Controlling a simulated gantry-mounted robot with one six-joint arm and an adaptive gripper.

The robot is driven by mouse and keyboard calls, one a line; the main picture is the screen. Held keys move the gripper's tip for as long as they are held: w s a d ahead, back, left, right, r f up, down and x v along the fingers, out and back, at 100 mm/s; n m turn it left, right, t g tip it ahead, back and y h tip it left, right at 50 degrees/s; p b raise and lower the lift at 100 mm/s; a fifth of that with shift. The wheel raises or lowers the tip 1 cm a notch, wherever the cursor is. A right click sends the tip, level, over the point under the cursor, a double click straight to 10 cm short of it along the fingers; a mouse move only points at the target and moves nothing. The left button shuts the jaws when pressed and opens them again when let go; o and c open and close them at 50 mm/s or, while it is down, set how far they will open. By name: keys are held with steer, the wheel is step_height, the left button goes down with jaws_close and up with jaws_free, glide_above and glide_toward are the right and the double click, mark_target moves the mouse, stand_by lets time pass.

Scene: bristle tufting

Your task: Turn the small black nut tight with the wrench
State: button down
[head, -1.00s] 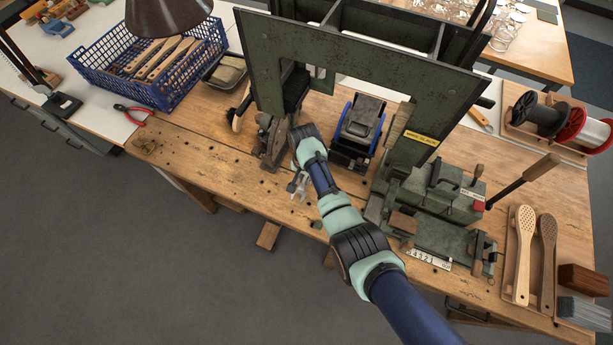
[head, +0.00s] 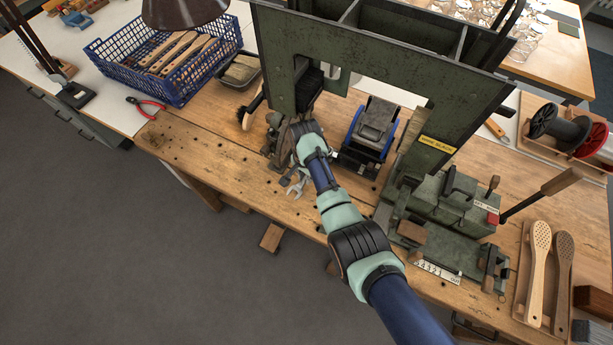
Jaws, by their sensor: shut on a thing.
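A silver-grey wrench (head: 297,186) shows just below the end of my arm, near the front edge of the wooden bench. My gripper (head: 296,168) is shut on the wrench; its fingers are small here and mostly hidden by my own wrist. They are close to the grey metal fixture (head: 273,143) at the left foot of the green machine frame (head: 272,75). I cannot make out the small black nut; it is too small or hidden. I cannot tell whether the wrench touches anything.
A black machine with blue sides (head: 371,130) stands right of my wrist. A green vise-like block (head: 440,205) is farther right. A blue basket (head: 122,78) and red pliers (head: 148,103) lie left. The bench's front left (head: 210,160) is mostly clear.

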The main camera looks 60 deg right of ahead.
steer(key=shift+s+r+n+p, duration=0.15)
steer(key=shift+s+n+p, duration=0.4)
steer(key=shift+p, duration=0.35)
steer(key=shift+s+p, duration=0.3)
step_height(320, 180, up, 6)
steer(key=p, duration=0.5)
steer(key=shift+p, duration=0.35)
stand_by(0.6)
